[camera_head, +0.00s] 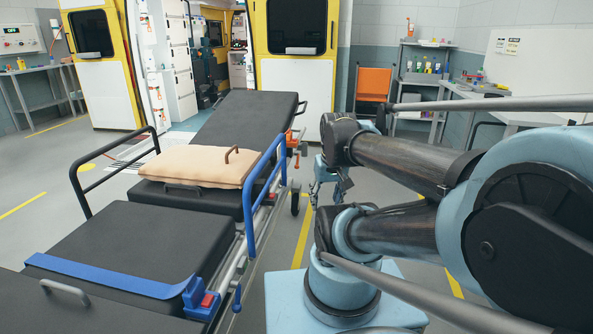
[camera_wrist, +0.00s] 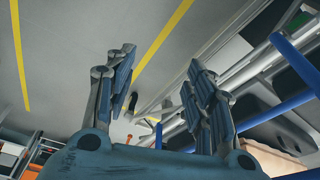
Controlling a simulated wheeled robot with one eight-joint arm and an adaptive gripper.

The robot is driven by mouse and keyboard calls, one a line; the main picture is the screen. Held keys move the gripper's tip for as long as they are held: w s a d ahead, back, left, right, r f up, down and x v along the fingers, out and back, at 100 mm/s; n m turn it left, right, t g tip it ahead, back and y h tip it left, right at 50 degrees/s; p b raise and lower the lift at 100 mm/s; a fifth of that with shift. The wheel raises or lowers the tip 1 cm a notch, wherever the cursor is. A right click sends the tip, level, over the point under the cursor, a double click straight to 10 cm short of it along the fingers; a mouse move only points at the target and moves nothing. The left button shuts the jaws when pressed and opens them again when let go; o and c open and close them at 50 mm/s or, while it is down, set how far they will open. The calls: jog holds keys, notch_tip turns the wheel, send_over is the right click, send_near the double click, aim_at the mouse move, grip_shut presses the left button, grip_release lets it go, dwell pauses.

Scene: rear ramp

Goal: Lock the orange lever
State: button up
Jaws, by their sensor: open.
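The orange lever (camera_head: 293,138) is on the right side of the stretcher (camera_head: 190,200), just beyond the far end of the blue side rail (camera_head: 263,185). It is small in the head view, and its exact position is hard to tell. My gripper (camera_head: 320,195) hangs to the right of the stretcher, a little nearer and lower than the lever, partly hidden by my arm. In the wrist view my gripper (camera_wrist: 160,57) has its two fingers spread, with only floor and part of the stretcher frame behind them. I cannot make out the lever for certain there.
A beige pillow (camera_head: 196,166) lies on the black stretcher pads. A blue strap with a red buckle (camera_head: 207,300) crosses the near pad. An ambulance with yellow doors (camera_head: 297,60) stands behind. An orange chair (camera_head: 374,84) and shelves are at the back right.

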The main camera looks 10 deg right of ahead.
jog(key=w+a+r+n+t+y, duration=0.15)
jog(key=w+r, duration=0.25)
jog(key=w, duration=1.2)
jog(key=w+a+r+n+t+y, duration=0.1)
jog(key=w+r+y, duration=0.25)
jog(key=w, duration=1.15)
jog(key=w+d+f+n+t+y, duration=0.1)
jog(key=w+d+f+y, duration=0.1)
jog(key=w+f, duration=0.45)
jog(key=w+d+f+n+t+y, duration=0.1)
jog(key=w+d+f, duration=0.2)
jog(key=w, duration=0.7)
jog(key=w+d+f+n+t+y, duration=0.1)
jog(key=w+d+f+t+y, duration=0.1)
jog(key=w+f, duration=0.45)
jog(key=n+t+y, duration=0.2)
jog(key=t+y, duration=0.1)
send_near(297, 167)
jog(key=x, duration=0.7)
jog(key=w+d+x, duration=0.1)
jog(key=x, duration=0.3)
jog(key=shift+f, duration=0.35)
jog(key=shift+c, duration=0.3)
grip_shut()
